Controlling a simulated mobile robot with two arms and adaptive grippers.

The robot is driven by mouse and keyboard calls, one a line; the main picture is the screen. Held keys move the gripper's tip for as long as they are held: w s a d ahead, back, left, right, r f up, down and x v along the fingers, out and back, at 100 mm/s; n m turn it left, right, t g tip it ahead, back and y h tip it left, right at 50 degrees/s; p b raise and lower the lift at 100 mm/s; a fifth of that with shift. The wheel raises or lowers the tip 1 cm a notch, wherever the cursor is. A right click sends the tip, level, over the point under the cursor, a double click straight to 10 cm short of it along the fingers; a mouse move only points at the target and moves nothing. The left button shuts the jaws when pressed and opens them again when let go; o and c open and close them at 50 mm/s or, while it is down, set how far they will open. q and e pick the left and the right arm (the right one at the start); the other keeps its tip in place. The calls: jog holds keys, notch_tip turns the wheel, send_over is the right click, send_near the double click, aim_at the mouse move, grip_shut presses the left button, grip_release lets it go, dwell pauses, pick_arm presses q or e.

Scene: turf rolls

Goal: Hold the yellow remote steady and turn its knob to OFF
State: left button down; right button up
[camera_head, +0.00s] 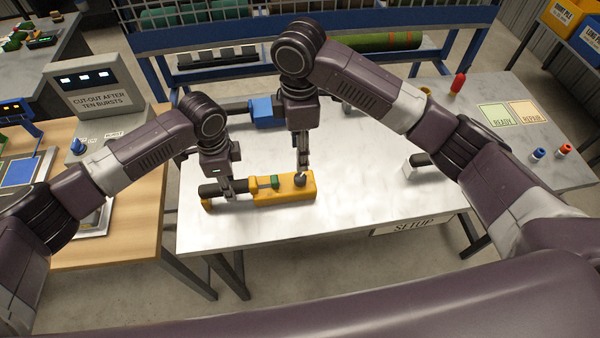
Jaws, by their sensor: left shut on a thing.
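The yellow remote (283,195) lies on the white table in the camera_head view, with a dark handle section to its left and a small green part on top. Its dark round knob (299,179) stands on the right part of the yellow body. My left gripper (229,193) is shut on the remote at its dark handle. My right gripper (302,170) points down just over the knob. Its fingers look close together, but I cannot tell whether they touch or grip the knob. The knob's marking is too small to read.
The white table (340,215) is clear in front and to the right of the remote. A blue block-like object (263,110) is behind. A dark-and-white item (420,165) lies right, near the SETUP label (414,226). Green and orange pads, READY (497,115) and REPAIR (529,112), lie farther right.

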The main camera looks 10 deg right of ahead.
aim_at(300, 177)
notch_tip(300, 177, down, 10)
jog(key=shift+f, duration=0.25)
jog(key=shift+w, duration=0.1)
grip_shut()
dwell(0.3)
